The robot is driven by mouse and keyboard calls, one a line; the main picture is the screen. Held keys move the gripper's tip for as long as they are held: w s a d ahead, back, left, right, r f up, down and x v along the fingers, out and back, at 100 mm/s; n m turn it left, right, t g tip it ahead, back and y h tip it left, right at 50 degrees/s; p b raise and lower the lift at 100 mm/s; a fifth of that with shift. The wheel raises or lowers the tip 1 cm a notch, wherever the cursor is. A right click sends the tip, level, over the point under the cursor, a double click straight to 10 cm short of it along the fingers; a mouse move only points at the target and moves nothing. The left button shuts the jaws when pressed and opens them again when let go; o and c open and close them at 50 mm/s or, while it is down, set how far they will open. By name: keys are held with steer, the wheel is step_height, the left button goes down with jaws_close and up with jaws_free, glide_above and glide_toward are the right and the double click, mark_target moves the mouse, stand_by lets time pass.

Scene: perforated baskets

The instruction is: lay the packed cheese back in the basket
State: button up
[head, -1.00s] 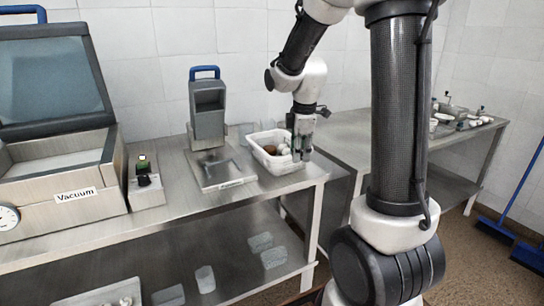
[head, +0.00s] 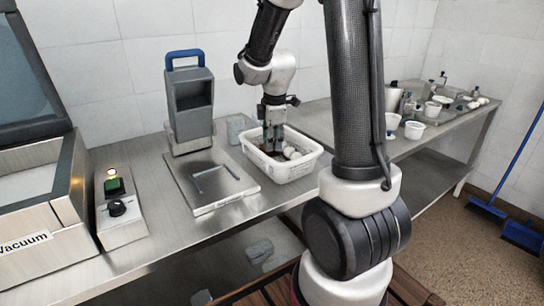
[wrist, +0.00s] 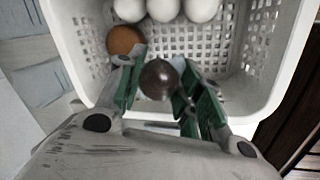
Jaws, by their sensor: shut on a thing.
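The white perforated basket (head: 296,172) stands on the steel table; its wall also shows in the wrist view (wrist: 75,38). My gripper (head: 273,150) reaches down into it. In the wrist view my gripper (wrist: 157,82) has its green-padded fingers shut on a dark brown, glossy round piece, which I take as the packed cheese (wrist: 159,78). The cheese is inside the basket outline; whether it touches the floor I cannot tell. A lighter brown round cheese (wrist: 124,40) lies beside the left finger. Several white round cheeses (wrist: 163,8) line the far side.
A scale (head: 212,181) with a grey, blue-handled head stands left of the basket. A small control box (head: 119,209) and the vacuum machine (head: 35,200) are further left. Another table with bowls and bottles (head: 432,108) stands at the right.

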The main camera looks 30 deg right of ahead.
steer(key=shift+s+a+x, duration=0.1)
steer(key=shift+s+x, duration=0.1)
steer(key=shift+x, duration=0.8)
steer(key=shift+s+a+x, duration=0.1)
steer(key=shift+s+x, duration=0.1)
steer(key=shift+x, duration=0.8)
steer(key=shift+s+x, duration=0.15)
steer(key=shift+x, duration=0.85)
steer(key=shift+f, duration=0.1)
steer(key=o, duration=0.8)
steer(key=shift+f, duration=0.1)
steer(key=shift+c, duration=0.2)
steer(key=d+v, duration=0.1)
steer(key=v, duration=1.1)
steer(key=s+a+r+m+t, duration=0.1)
steer(key=s+a+r+m, duration=0.1)
steer(key=s+r+m, duration=0.2)
steer(key=s+a+r+m+t, duration=0.1)
steer(key=s+a+r+m, duration=0.2)
steer(key=s+m, duration=0.7)
steer(key=shift+s+r+y, duration=0.4)
steer(key=shift+s+r, duration=0.2)
steer(key=shift+s, duration=3)
